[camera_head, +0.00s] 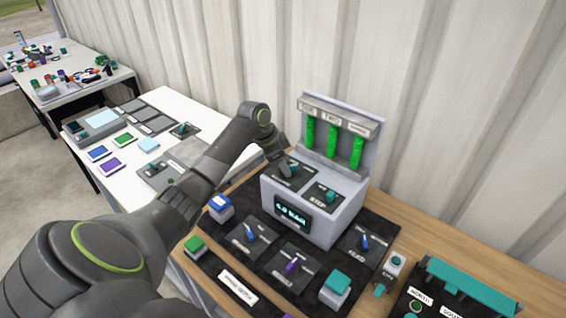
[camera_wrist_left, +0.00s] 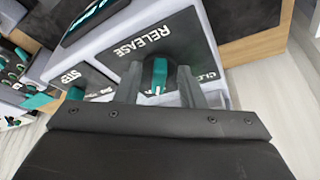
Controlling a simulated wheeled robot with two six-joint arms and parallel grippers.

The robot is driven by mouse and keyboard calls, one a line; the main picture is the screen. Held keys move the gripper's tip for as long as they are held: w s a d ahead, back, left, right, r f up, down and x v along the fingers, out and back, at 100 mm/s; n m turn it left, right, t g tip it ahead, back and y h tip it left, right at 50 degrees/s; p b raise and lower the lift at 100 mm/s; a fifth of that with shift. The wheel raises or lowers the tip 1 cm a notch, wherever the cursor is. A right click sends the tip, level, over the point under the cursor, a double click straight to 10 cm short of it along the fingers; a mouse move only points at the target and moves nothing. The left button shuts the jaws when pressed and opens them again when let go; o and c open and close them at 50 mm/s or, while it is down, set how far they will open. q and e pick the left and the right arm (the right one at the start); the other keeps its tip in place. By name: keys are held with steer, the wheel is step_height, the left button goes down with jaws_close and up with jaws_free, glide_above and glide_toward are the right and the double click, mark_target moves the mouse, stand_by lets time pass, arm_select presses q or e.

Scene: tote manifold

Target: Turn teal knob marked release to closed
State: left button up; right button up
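The teal release knob (camera_wrist_left: 160,74) sits on a dark plate with the word RELEASE printed beside it, on the grey console. A partly hidden label starting "CLO" lies to its right in the left wrist view. My left gripper (camera_wrist_left: 158,84) is open, its two fingers on either side of the knob with gaps to the teal bar. In the head view my left gripper (camera_head: 282,168) is down at the console's upper left plate and hides much of the knob. My right gripper is in no view.
A second teal knob marked STEP (camera_head: 328,197) is beside it on the console (camera_head: 345,215). Green tubes (camera_head: 332,140) stand behind, and a lit display (camera_head: 292,213) is in front. Several other knobs and buttons surround the console on the black mat (camera_head: 222,262).

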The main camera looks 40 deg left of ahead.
arm_select(q)
steer(key=shift+c, duration=0.2)
jaws_close()
